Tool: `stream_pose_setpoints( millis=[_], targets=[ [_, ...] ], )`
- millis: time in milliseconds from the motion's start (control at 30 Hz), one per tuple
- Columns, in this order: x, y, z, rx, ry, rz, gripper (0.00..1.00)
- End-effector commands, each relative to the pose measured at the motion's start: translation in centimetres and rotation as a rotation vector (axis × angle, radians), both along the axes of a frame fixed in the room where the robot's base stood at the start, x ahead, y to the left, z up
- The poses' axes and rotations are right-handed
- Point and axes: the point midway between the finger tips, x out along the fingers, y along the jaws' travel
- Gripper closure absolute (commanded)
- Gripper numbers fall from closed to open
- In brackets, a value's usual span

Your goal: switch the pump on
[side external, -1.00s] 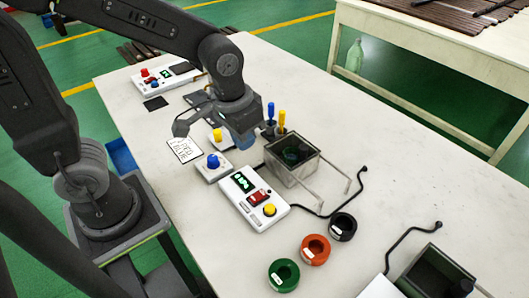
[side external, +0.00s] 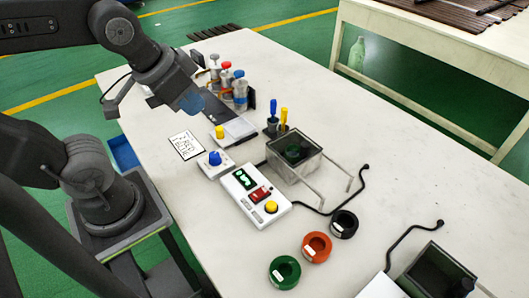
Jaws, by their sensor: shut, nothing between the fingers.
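A white control box (side external: 248,207) with a green lit display (side external: 244,179), a red rocker switch (side external: 260,193) and a yellow button (side external: 271,207) lies mid-table. A smaller white box (side external: 216,170) with a blue knob (side external: 215,158) sits to its left. I cannot tell from the markings which one is the pump's. My gripper (side external: 190,102) is shut and empty, held over the far left part of the table. It is apart from both boxes, up and to their left. Its fingertips are small and bluish in this view.
A dark-windowed metal box (side external: 293,172) with wire arms stands right of the control box, beside blue and yellow-handled tools (side external: 278,122). Several capped bottles (side external: 240,92) stand behind my gripper. Green (side external: 285,272), orange (side external: 316,247) and black (side external: 343,225) rings lie in front.

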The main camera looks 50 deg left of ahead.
Motion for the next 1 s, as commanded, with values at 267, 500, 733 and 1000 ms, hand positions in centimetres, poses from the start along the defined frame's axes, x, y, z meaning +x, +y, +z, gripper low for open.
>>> stream_pose_setpoints(
  millis=[267,500,733,1000],
  targets=[
    [2.7,-2.3,-1.4,0.16,0.151,-0.451,1.0],
    [5.5,-5.5,-4.2,0.301,0.295,-1.02,1.0],
    [6.8,-7.7,-6.5,0.358,0.366,-1.392,1.0],
    [7.1,-8.4,-7.3,0.371,0.381,-1.507,1.0]
  ],
)
